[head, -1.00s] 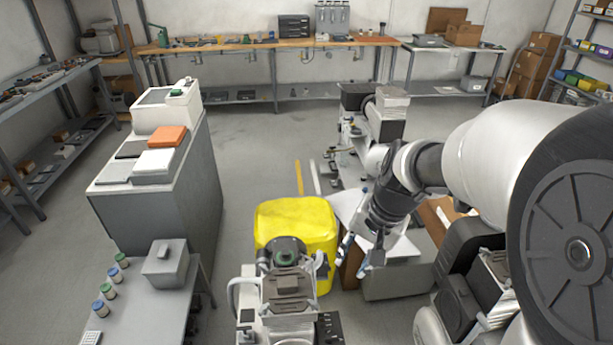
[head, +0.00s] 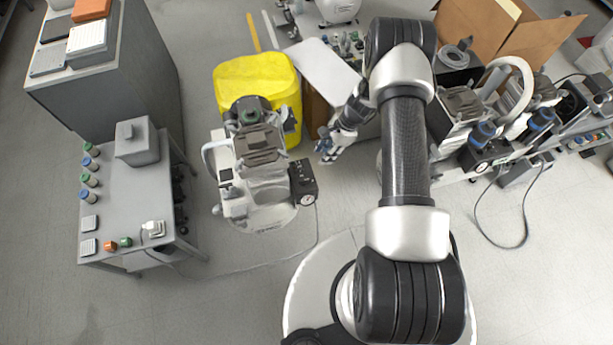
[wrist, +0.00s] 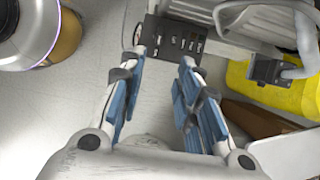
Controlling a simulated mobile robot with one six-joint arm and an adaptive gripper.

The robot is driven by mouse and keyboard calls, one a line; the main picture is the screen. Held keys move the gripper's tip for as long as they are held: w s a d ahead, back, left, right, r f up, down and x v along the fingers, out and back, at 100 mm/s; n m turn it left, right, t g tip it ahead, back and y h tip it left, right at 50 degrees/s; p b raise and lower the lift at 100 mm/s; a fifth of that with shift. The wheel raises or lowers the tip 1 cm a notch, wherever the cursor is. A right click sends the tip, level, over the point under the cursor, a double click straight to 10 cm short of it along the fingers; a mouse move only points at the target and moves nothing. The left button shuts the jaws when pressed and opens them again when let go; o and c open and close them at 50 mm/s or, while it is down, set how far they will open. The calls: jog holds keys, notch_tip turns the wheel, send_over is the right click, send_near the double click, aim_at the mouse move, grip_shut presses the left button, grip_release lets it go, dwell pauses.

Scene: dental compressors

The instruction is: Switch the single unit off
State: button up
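The single unit (head: 262,170), a light grey compressor with a round white base, stands on the floor in front of a yellow bin. A black control box (head: 304,183) with a round gauge is on its right side. In the wrist view this box (wrist: 180,40) shows small switches and labels at the top, just beyond the fingertips; I cannot tell the switch position. My gripper (head: 326,150) is above and right of the unit in the head view. In the wrist view my gripper (wrist: 164,58) is open and empty, its blue-padded fingers apart and pointing toward the box.
The yellow bin (head: 257,82) stands behind the unit. A small grey table (head: 130,200) is at left, with a plug (head: 153,229) and a cable running over the floor. More compressors (head: 480,125) and an open carton (head: 500,35) are at right.

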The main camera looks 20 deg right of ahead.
aim_at(305, 180)
jog(key=b+x, duration=0.5)
jog(key=x, duration=1.2)
jog(key=shift+c, duration=0.2)
grip_shut()
